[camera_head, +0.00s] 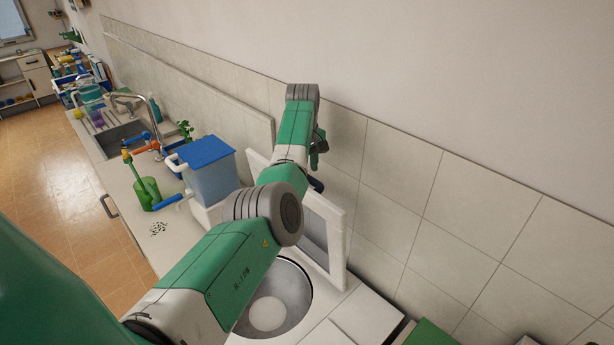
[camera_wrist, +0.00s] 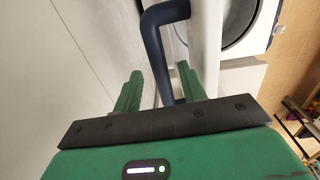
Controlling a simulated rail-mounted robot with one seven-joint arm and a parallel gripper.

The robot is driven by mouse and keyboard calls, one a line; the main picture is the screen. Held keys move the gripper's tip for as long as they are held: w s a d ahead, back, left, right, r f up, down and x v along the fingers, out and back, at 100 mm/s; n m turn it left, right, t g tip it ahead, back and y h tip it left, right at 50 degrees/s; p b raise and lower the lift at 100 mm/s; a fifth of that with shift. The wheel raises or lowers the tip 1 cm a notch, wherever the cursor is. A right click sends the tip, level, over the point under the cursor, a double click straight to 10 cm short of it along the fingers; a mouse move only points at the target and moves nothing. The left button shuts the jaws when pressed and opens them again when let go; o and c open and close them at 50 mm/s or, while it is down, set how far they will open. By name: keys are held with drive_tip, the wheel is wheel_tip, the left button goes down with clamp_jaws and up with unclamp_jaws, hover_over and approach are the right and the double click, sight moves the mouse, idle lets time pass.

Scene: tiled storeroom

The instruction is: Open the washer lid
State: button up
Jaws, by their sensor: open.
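The white washer (camera_head: 372,318) is a top loader in the lower middle of the head view, and its round metal drum opening (camera_head: 297,283) is uncovered. Its lid (camera_head: 336,250) stands up near the wall, partly hidden by my arm. A dark blue bent handle (camera_head: 316,184) shows at the lid's upper part, and larger in the wrist view (camera_wrist: 153,45). My gripper (camera_wrist: 160,84) is open, with green fingers; in the wrist view the handle's lower end appears between them. In the head view the gripper is behind the lid, close to the wall, partly hidden by my arm.
A blue-lidded box (camera_head: 211,175) stands on the counter left of the washer. A green cup (camera_head: 147,192), pipe pieces and a sink (camera_head: 120,137) are farther left. The tiled wall (camera_head: 395,170) leaves little room behind the lid. Floor is clear at left.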

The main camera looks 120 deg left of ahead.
wheel_tip(320, 180, up, 4)
drive_tip(key=shift+d+r, duration=0.1)
drive_tip(key=shift+r, duration=0.15)
drive_tip(key=shift+s, duration=0.1)
drive_tip(key=shift+c, duration=1)
drive_tip(key=s+m+b, duration=0.1)
drive_tip(key=s+m, duration=0.1)
drive_tip(key=s+r+m+y+b, duration=0.1)
drive_tip(key=s+m, duration=0.1)
drive_tip(key=s+r+m+y+b, duration=0.1)
drive_tip(key=s+m, duration=0.1)
drive_tip(key=shift+s+d+m, duration=0.15)
drive_tip(key=shift+s+m, duration=0.2)
drive_tip(key=shift+m, duration=0.05)
clamp_jaws()
drive_tip(key=s+m, duration=0.1)
drive_tip(key=m, duration=0.2)
drive_tip(key=s+r+m+y+b, duration=0.1)
drive_tip(key=m, duration=0.2)
drive_tip(key=s+d+r+m+y+b, duration=0.1)
drive_tip(key=m, duration=0.2)
drive_tip(key=shift+d+r, duration=0.1)
drive_tip(key=shift+r, duration=0.05)
drive_tip(key=w+d+m+t+y+b, duration=0.1)
drive_tip(key=w+d+m+b, duration=0.3)
drive_tip(key=m, duration=1.6)
drive_tip(key=shift+w+d+f+t+y, duration=0.35)
drive_tip(key=shift+w+d+t, duration=0.15)
drive_tip(key=shift+d, duration=0.15)
